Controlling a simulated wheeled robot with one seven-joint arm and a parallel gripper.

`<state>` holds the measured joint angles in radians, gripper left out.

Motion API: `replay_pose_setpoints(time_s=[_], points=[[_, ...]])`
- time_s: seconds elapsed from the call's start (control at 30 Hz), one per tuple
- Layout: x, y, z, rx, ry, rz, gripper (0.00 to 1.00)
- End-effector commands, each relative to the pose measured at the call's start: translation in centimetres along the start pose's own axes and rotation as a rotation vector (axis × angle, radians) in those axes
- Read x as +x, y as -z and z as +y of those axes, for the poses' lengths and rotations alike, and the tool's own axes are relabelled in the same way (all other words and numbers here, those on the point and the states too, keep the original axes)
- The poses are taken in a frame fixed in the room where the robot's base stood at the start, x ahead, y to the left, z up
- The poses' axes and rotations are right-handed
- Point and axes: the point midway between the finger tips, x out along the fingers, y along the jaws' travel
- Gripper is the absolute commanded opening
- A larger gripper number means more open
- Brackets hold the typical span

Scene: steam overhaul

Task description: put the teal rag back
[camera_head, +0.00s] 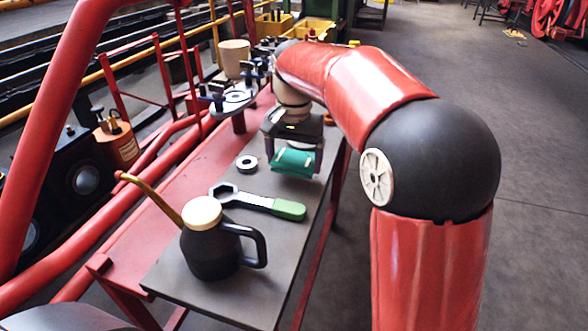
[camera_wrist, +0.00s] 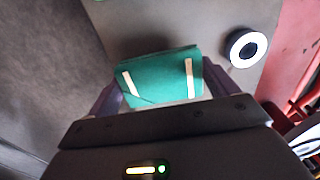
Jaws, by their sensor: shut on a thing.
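The teal rag (camera_head: 294,162) is a folded cloth with pale strips, near the far part of the grey bench top (camera_head: 170,272). My gripper (camera_head: 294,158) is shut on it from above, one finger at each side. In the wrist view the teal rag (camera_wrist: 160,78) shows between the two dark fingers of my gripper (camera_wrist: 158,95). I cannot tell whether the rag touches the bench top or hangs just above it.
Red frame tubes (camera_head: 45,130) run along the left. Open floor (camera_head: 520,150) lies to the right.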

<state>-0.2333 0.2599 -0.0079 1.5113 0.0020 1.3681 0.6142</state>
Motion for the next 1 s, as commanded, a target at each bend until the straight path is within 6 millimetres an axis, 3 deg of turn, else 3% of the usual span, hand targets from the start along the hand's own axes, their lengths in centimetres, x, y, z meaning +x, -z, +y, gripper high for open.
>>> replay_pose_setpoints(time_s=[0.17,0.53,0.57,0.63,0.87,1.0], points=[[2.8,0.0,0.0,0.000,-0.001,-0.002,0.61],[3.1,0.0,0.0,0.000,-0.001,-0.001,0.61],[3.0,0.0,0.0,0.000,-0.001,-0.001,0.90],[3.0,0.0,0.0,0.000,-0.001,-0.001,0.99],[3.0,0.0,0.0,0.000,-0.001,-0.001,1.00],[1.8,0.0,0.0,0.000,0.001,0.001,1.00]])
